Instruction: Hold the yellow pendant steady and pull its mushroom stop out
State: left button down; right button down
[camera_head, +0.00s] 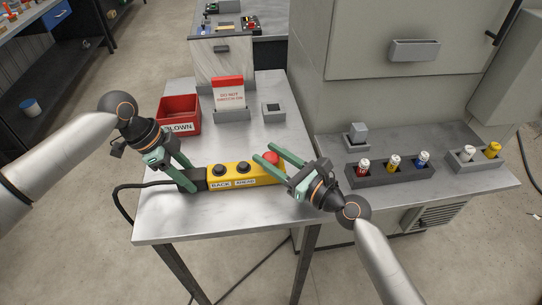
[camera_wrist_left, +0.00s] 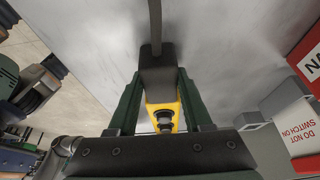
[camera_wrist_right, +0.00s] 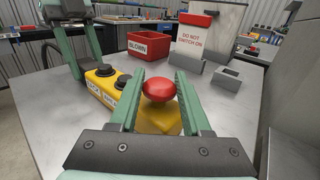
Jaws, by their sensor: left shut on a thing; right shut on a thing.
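The yellow pendant (camera_head: 243,174) lies on the metal table, with two black buttons and a red mushroom stop (camera_head: 271,159) at its right end. My left gripper (camera_head: 192,181) is shut on the pendant's dark cable end; the left wrist view shows its fingers on either side of the dark end block (camera_wrist_left: 159,75). My right gripper (camera_head: 279,163) is at the stop end. In the right wrist view the red stop (camera_wrist_right: 158,88) sits between the fingers, which are shut on it. The yellow end of the pendant shows below the stop.
A fuse rack (camera_head: 388,172) lies to the right. A black cable (camera_head: 123,200) runs off left.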

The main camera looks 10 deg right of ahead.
pick_arm(q)
jog(key=shift+s+f, duration=0.15)
jog(key=shift+f, duration=0.2)
pick_arm(e)
jog(key=shift+a+r, duration=0.1)
jog(key=shift+r, duration=0.75)
jog(key=shift+c, duration=1.7)
grip_release()
jog(key=shift+f, duration=0.1)
jog(key=v, duration=1.2)
jog(key=shift+s, duration=0.1)
